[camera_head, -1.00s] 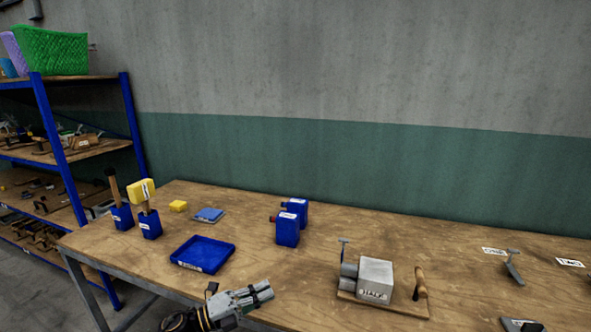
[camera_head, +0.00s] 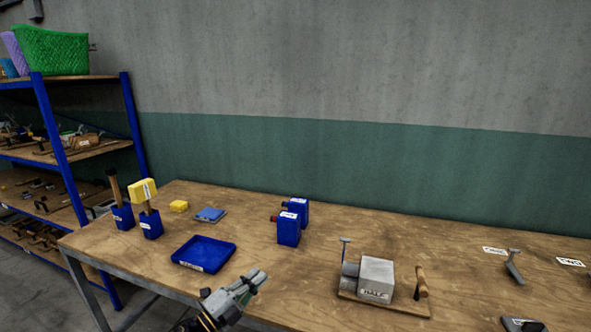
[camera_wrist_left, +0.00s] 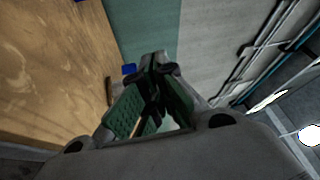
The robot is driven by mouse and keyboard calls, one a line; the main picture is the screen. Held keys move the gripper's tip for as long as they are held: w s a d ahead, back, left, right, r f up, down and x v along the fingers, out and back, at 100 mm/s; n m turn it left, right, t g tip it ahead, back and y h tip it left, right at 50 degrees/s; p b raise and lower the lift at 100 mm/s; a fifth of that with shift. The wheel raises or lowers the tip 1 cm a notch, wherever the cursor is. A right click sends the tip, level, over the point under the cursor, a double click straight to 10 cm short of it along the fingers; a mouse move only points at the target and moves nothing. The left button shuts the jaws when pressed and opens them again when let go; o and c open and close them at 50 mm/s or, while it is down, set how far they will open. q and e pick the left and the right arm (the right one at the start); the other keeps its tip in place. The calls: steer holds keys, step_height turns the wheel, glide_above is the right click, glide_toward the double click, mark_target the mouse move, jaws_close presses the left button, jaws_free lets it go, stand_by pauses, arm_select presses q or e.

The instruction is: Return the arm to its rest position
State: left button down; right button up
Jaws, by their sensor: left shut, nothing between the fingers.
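My left gripper (camera_head: 255,283) is at the front edge of the wooden table (camera_head: 330,230) in the head view, just right of and in front of the blue tray (camera_head: 203,254). Its fingers are together and hold nothing. In the left wrist view the shut fingers of the left gripper (camera_wrist_left: 156,62) point toward the wall, with the table at the left. My right gripper is not in view.
A press with a metal block (camera_head: 376,278) and wooden handle stands right of the gripper. Two blue canisters (camera_head: 289,228) stand behind. A shelf (camera_head: 60,140) stands far left.

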arm_select(q)
steer(key=s+a+f+n+g+y, duration=0.1)
steer(key=s+a+f+n+y, duration=0.2)
steer(key=a+f+n+y, duration=0.45)
steer(key=s+a+f+n+y, duration=0.2)
steer(key=s+a+n+y, duration=0.15)
steer(key=n+y, duration=0.5)
steer(key=s+f+n+g+h, duration=0.1)
steer(key=s+f+n+g, duration=0.3)
steer(key=s, duration=0.6)
steer(key=s+f+n+g+h, duration=0.1)
steer(key=s+f+n+g, duration=0.4)
steer(key=s, duration=0.6)
step_height(320, 180, down, 31)
steer(key=s+a+m+g, duration=0.1)
steer(key=a+m+g, duration=0.1)
steer(key=a+g, duration=0.1)
steer(key=s+a+f, duration=0.4)
steer(key=s+f, duration=0.6)
steer(key=s+a+f, duration=0.3)
steer(key=s+f, duration=0.6)
steer(key=s, duration=0.2)
steer(key=shift+a+f+m+g+y, duration=0.3)
steer(key=shift+a+f+m+y, duration=0.05)
steer(key=shift+f+m+y, duration=0.05)
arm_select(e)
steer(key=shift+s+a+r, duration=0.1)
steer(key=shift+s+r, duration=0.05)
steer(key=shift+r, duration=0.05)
